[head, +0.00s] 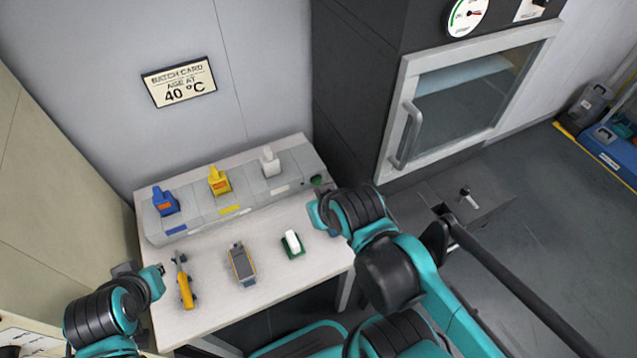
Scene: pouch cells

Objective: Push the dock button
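A long grey dock (200,222) lies along the back of the white table. A small dark green button (318,181) sits at the dock's right end. My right gripper (322,208) is at the table's right side, close in front of the button in the picture. I cannot tell whether it touches the button. My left gripper (156,271) is at the table's left edge, near a yellow tool. The fingers of both grippers are too small and partly hidden to tell open from shut.
The dock holds a blue item (165,202), a yellow item (219,182) and a white item (270,161). On the table (215,285) lie a yellow tool (184,283), a grey-and-orange device (242,264) and a white block on a green base (292,243). A dark oven (362,110) stands at right.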

